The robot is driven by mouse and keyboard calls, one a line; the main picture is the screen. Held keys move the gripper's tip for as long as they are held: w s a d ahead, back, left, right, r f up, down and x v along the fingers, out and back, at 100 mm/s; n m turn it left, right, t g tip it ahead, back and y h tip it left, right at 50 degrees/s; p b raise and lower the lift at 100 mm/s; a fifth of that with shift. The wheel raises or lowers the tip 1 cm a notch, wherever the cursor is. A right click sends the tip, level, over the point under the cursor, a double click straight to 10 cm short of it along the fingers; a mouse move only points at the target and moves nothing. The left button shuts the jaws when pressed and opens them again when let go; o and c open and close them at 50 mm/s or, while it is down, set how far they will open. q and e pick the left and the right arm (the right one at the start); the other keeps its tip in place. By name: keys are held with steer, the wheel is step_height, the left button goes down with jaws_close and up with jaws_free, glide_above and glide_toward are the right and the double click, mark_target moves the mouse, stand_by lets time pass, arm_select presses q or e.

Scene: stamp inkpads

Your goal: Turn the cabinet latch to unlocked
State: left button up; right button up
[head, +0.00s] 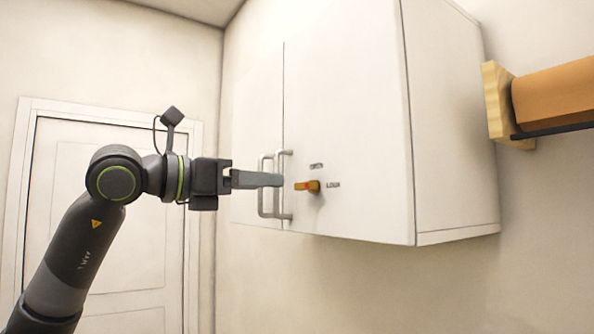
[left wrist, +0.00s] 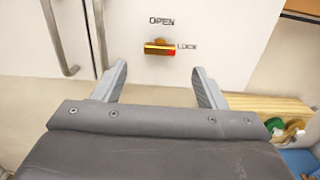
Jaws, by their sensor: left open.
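The white cabinet (head: 345,130) hangs on the wall, with two doors and grey bar handles. Its latch (head: 307,186) is a small orange and red knob on the right door. It also shows in the left wrist view (left wrist: 160,48), where its bar lies level and points right toward the label "LOCK" (left wrist: 187,47). The label "OPEN" (left wrist: 161,21) is above the latch. My left gripper (head: 280,180) is in front of the handles, short of the latch. In the left wrist view its two fingers (left wrist: 161,80) are spread apart and empty, below the latch. My right gripper is not seen.
The cabinet handles (head: 275,185) stand out just left of the latch, close to my left gripper in the head view. A wooden bracket with an orange-brown piece (head: 550,95) juts from the right wall. A wooden rack (left wrist: 262,106) holds several coloured things at lower right.

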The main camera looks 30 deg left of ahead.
mark_target(301, 184)
arm_select(q)
steer(key=p+x, duration=0.3)
steer(key=x, duration=0.5)
steer(key=shift+w+d, duration=0.1)
steer(key=shift+w, duration=0.05)
steer(key=shift+c, duration=0.4)
steer(key=c, duration=0.9)
